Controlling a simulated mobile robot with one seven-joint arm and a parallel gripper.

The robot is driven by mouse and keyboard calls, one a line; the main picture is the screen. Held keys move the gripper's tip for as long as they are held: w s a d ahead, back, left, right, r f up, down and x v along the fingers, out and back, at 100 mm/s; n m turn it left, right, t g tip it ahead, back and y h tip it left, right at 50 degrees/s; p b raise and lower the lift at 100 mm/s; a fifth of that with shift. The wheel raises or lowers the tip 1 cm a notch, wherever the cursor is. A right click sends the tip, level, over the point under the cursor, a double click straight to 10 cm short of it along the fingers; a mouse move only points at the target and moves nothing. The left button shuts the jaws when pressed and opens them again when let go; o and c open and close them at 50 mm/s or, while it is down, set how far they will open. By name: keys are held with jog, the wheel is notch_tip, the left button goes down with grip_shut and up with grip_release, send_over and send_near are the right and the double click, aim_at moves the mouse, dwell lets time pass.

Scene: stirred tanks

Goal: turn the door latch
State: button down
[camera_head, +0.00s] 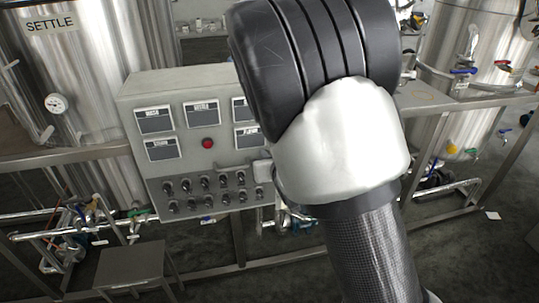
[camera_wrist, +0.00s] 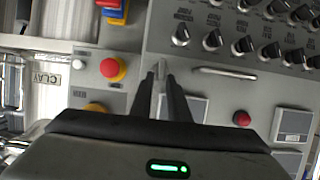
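In the wrist view, the two dark fingers of my gripper (camera_wrist: 163,82) point at a grey control panel. A slim pale metal piece (camera_wrist: 162,72), possibly the door latch, stands between or just past the fingertips, near the panel's edge. The fingers lie close on either side of it; I cannot tell whether they touch it. In the head view, my arm covers the gripper and the panel's right part, so the latch is hidden there.
The control panel (camera_head: 226,150) carries displays, a red button (camera_head: 207,143) and rows of black knobs. In the wrist view, a red-and-yellow stop button (camera_wrist: 113,69) is left of the fingers and a metal bar (camera_wrist: 225,72) right. A steel tank (camera_head: 75,90) stands left.

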jog(key=shift+f, duration=0.1)
jog(key=m+y+b, duration=0.1)
jog(key=m+y, duration=0.1)
jog(key=m, duration=0.2)
jog(key=d+f+m+y+b, duration=0.1)
jog(key=m+y+b, duration=0.1)
jog(key=m+y, duration=0.1)
jog(key=d+f+m+t+y+b, duration=0.1)
jog(key=m+y, duration=0.1)
jog(key=m, duration=0.4)
jog(key=shift+w+d+y+b, duration=0.15)
jog(key=shift+w+y+b, duration=0.15)
jog(key=shift+w, duration=0.05)
dwell(0.4)
jog(key=shift+r+m, duration=0.1)
jog(key=shift+m, duration=0.2)
jog(key=c, duration=1.9)
grip_release()
jog(key=shift+o, duration=0.2)
jog(key=v, duration=1.7)
jog(key=shift+s+f, duration=0.15)
jog(key=shift+f, duration=0.05)
